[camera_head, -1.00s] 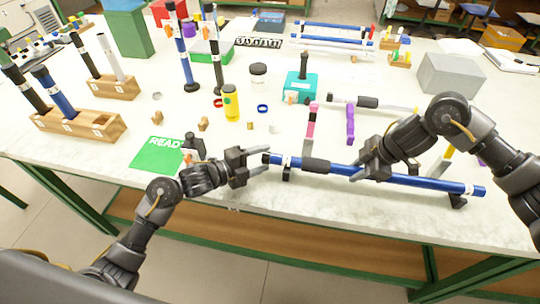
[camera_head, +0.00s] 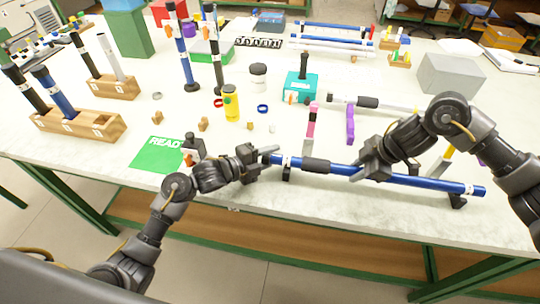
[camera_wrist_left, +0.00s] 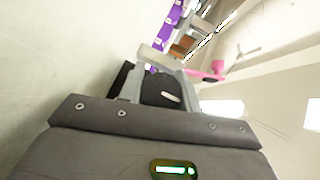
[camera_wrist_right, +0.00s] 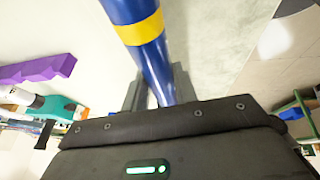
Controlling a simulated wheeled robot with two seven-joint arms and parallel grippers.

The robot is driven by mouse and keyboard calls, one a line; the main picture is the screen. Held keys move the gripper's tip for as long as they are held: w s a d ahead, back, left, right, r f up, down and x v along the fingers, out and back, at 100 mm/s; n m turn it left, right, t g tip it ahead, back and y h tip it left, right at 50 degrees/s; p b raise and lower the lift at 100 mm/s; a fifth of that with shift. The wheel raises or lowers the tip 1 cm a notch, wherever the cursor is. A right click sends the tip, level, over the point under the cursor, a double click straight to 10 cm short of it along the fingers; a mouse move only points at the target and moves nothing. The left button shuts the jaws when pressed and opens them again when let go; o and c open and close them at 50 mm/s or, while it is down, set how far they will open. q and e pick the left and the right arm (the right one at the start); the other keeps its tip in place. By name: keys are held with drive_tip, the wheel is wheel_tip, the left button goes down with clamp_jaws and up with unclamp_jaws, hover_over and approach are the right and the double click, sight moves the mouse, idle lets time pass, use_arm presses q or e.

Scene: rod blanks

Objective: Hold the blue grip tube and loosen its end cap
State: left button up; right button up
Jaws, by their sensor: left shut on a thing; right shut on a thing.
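My right gripper (camera_head: 372,170) is shut on the blue tube right of the sleeve. The right wrist view shows the tube (camera_wrist_right: 155,65), with a yellow band, running down between the fingers. My left gripper (camera_head: 268,157) is shut at the tube's left end. In the left wrist view a round black end cap (camera_wrist_left: 160,90) with a white mark sits between its fingers. The fingers mostly hide the cap in the head view.
A purple block (camera_head: 350,124) and a pink-topped post (camera_head: 311,120) stand just behind the tube. A green READY mat (camera_head: 158,155) lies left of my left gripper. A yellow bottle (camera_head: 231,103) and a teal box (camera_head: 300,88) stand farther back.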

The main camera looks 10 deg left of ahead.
idle(0.3)
use_arm(q)
drive_tip(key=n+g, duration=0.1)
drive_tip(key=g, duration=0.1)
drive_tip(key=n+g+y, duration=0.1)
drive_tip(key=n+g, duration=0.1)
drive_tip(key=shift+s+f+y, duration=0.1)
drive_tip(key=shift+f+y, duration=0.05)
drive_tip(key=shift+y, duration=0.15)
drive_tip(key=n+g, duration=0.2)
drive_tip(key=g, duration=0.2)
drive_tip(key=shift+s+f+n+g+y, duration=0.2)
drive_tip(key=shift+s+n+g+y, duration=0.1)
drive_tip(key=shift+n+y, duration=0.1)
drive_tip(key=n+g, duration=0.2)
drive_tip(key=g, duration=0.2)
drive_tip(key=shift+s, duration=0.2)
drive_tip(key=n+g, duration=0.1)
drive_tip(key=g, duration=0.1)
drive_tip(key=n+g, duration=0.1)
drive_tip(key=g, duration=0.1)
drive_tip(key=shift+s+d, duration=0.2)
drive_tip(key=shift+s, duration=0.2)
use_arm(e)
drive_tip(key=shift+a+r, duration=0.1)
use_arm(q)
drive_tip(key=shift+n+g+h, duration=0.3)
drive_tip(key=shift+r+n+g, duration=0.2)
drive_tip(key=shift+n+g, duration=0.1)
drive_tip(key=shift+g, duration=0.2)
